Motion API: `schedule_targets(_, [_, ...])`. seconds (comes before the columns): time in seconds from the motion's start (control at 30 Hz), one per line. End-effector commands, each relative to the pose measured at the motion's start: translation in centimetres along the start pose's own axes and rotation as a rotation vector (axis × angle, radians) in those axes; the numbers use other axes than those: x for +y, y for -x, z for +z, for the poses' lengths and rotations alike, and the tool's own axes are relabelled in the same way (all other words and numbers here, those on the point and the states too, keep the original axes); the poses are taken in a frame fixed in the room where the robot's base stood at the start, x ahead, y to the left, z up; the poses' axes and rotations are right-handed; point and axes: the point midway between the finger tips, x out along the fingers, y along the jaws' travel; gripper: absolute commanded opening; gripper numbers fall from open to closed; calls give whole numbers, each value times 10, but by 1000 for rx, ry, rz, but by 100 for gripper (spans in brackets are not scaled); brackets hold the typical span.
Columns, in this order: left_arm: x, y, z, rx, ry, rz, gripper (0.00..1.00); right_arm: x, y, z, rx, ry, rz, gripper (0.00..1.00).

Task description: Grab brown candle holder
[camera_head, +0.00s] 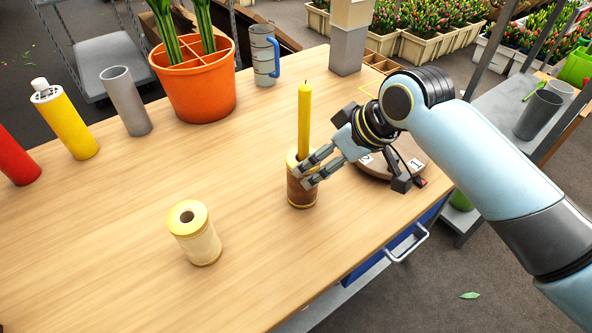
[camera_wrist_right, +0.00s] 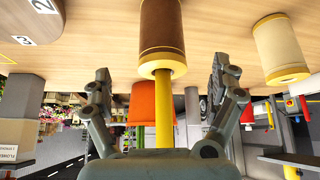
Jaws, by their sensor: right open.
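The brown candle holder (camera_head: 301,190) stands upright on the wooden table, with a brown body and a yellow top rim. A tall yellow candle (camera_head: 304,118) stands upright in it. My right gripper (camera_head: 308,169) is at the holder's upper right side in the head view. In the right wrist view, which is upside down, the brown holder (camera_wrist_right: 161,38) lies ahead, between and beyond the two spread fingers (camera_wrist_right: 158,90). The gripper is open, and a gap shows on each side of the holder. My left gripper is not in view.
A cream spool-like holder (camera_head: 195,233) stands to the front left. A round wooden turntable (camera_head: 375,166) with number tags lies behind my right gripper. An orange pot (camera_head: 197,80), a grey cup (camera_head: 125,101) and a yellow bottle (camera_head: 64,120) stand farther back.

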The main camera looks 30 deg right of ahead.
Motion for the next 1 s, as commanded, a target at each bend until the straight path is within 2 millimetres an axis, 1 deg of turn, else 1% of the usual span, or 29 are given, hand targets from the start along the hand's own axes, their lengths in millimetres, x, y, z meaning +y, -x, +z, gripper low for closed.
schedule_targets(0.03, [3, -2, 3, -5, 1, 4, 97, -1, -10, 0, 0, -3, -2, 93])
schedule_targets(0.1, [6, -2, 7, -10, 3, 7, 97, 0, -20, 0, 0, -3, -1, 93])
schedule_targets(0.2, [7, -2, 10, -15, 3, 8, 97, 0, -29, 1, 0, -1, 0, 93])
schedule_targets(0.33, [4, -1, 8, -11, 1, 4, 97, -2, -40, 0, 0, -3, 0, 93])
schedule_targets(0.5, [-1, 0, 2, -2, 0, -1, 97, -4, -68, 1, -1, -2, 0, 93])
schedule_targets(0.6, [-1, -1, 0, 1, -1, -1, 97, -4, -79, 1, 0, -1, 1, 93])
schedule_targets(0.7, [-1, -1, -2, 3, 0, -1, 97, -4, -83, 1, 1, 0, 1, 93])
schedule_targets(0.87, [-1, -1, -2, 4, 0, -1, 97, -4, -83, 1, 1, 0, 2, 93])
schedule_targets(0.97, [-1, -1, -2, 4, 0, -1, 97, -4, -82, 1, 0, -1, 2, 81])
schedule_targets(1.0, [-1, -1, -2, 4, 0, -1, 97, -4, -82, 1, 0, -1, 2, 76])
